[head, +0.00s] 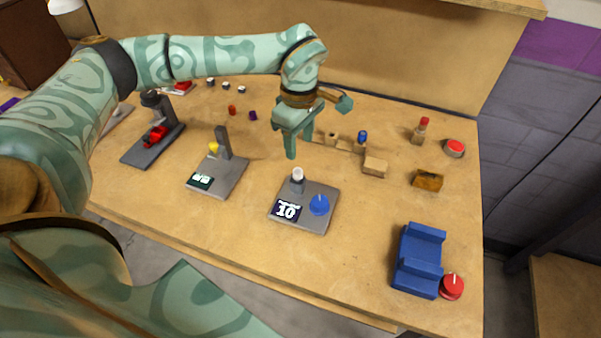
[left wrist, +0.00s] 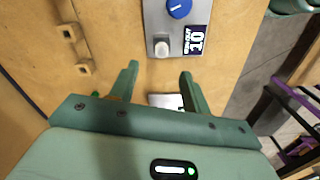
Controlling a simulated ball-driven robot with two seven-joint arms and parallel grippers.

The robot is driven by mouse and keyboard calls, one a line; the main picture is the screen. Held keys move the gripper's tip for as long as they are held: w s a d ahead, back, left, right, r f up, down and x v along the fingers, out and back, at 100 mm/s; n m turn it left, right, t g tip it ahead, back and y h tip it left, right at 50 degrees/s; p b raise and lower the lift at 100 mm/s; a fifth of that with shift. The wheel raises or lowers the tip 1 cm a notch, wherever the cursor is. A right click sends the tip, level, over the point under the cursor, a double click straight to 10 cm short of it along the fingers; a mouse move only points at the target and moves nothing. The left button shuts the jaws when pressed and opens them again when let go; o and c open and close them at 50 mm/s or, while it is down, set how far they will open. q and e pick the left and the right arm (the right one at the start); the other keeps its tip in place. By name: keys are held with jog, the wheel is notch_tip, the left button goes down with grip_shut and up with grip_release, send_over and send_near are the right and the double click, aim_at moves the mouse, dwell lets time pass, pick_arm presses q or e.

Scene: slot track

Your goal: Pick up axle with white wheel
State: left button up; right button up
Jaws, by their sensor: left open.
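A white round-topped piece (head: 297,174) stands upright on the grey station (head: 300,222) with the "10" display; it may be the white wheel, but I see no axle clearly. It also shows in the left wrist view (left wrist: 162,48), near the top middle. My left gripper (head: 291,148) is open and points down, seen just above and behind the white piece in the head view. In the left wrist view my left gripper's fingers (left wrist: 158,78) are apart with nothing held between them. My right gripper is not in view.
A blue knob (head: 319,205) sits on the same station. Left of it is a grey stand with a post (head: 224,141) and yellow piece. Wooden blocks (head: 375,167) stand to the right, a blue cradle (head: 418,262) at front right. The board between is clear.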

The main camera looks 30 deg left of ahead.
pick_arm(q)
send_over(298, 171)
notch_tip(298, 171, down, 4)
jog(key=shift+w+d+f+b, duration=0.15)
jog(key=shift+f+b, duration=0.05)
jog(key=shift+b, duration=0.2)
jog(key=f+b, duration=0.1)
jog(key=f, duration=0.4)
jog(key=shift+a+b, duration=0.2)
jog(key=shift+b, duration=0.15)
jog(key=shift+s, duration=0.2)
jog(key=shift+c, duration=0.2)
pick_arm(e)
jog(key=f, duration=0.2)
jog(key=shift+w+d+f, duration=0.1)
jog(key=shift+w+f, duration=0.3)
pick_arm(q)
grip_shut()
